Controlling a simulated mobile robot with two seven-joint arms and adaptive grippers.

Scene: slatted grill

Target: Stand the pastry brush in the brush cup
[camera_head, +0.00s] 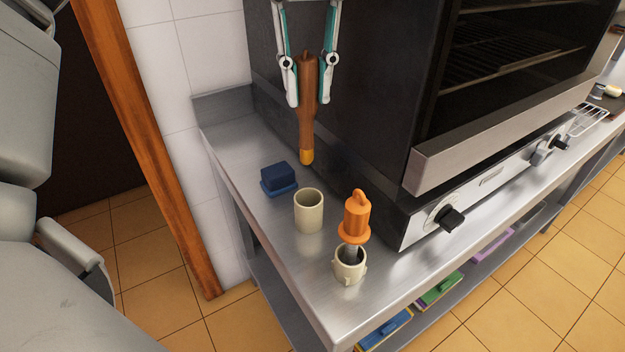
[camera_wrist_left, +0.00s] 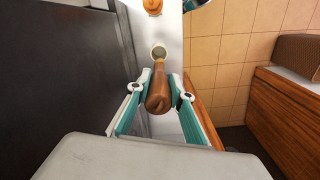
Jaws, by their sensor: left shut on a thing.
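The pastry brush (camera_head: 306,122) has a brown wooden handle and a yellow tip. It hangs nearly upright, tip down, in my left gripper (camera_head: 307,102), which is shut on its handle. The left wrist view shows the brush (camera_wrist_left: 158,90) end-on between the fingers. A plain beige cup (camera_head: 309,213), likely the brush cup, stands upright on the steel counter. The brush tip is above and behind it, apart from it. In the left wrist view the cup's rim (camera_wrist_left: 159,50) shows just beyond the brush. My right gripper is not in view.
An orange-handled tool (camera_head: 355,216) stands in a smaller beige holder (camera_head: 349,269) in front of the cup. A dark blue block (camera_head: 279,178) sits behind the cup. The dark oven (camera_head: 370,100) rises close to the right. The steel counter (camera_head: 330,310) has bare room at its front.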

